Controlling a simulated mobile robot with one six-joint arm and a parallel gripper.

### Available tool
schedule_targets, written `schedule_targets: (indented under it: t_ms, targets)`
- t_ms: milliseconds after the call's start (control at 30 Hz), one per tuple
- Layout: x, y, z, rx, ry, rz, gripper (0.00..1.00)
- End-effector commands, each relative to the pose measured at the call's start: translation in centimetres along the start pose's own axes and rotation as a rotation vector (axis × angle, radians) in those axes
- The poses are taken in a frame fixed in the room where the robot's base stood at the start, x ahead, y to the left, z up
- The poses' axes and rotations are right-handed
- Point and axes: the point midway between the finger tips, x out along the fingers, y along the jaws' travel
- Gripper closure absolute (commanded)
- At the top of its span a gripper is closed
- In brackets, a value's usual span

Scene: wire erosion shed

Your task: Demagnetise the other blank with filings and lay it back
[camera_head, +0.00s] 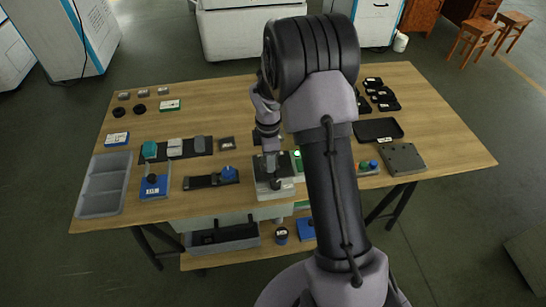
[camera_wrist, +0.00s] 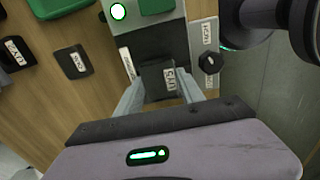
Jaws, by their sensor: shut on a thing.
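My gripper (camera_wrist: 158,98) is shut on a dark blank (camera_wrist: 155,82) with a white label, which sits between the two pale fingers in the wrist view. In the head view my gripper (camera_head: 271,172) points down over a light grey bench device (camera_head: 283,188) near the table's front edge. The device also shows in the wrist view (camera_wrist: 203,40), just beyond the blank, with a dark top and a black knob (camera_wrist: 209,62). I cannot tell whether the blank touches the device. Filings cannot be made out.
A dark labelled block (camera_wrist: 76,62) lies on the wood nearby. A dark mat (camera_head: 190,149) with several blocks, a blue-knobbed fixture (camera_head: 228,174) and a grey tray (camera_head: 104,184) stand to the left. Black trays (camera_head: 378,129) and a grey plate (camera_head: 403,159) are right.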

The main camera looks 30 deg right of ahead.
Motion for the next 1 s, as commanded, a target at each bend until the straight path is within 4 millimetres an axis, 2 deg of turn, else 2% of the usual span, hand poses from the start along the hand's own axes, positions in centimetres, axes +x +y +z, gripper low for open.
schedule_targets:
  t_ms: [200, 567, 1000]
  targets:
    - [-0.1, 0.0, -1.2, 0.0, 0.0, 0.001, 1.0]
    - [0.0, 0.0, -1.6, 0.0, 0.0, 0.001, 1.0]
    - [0.0, 0.0, -4.0, 0.001, 0.0, 0.0, 1.0]
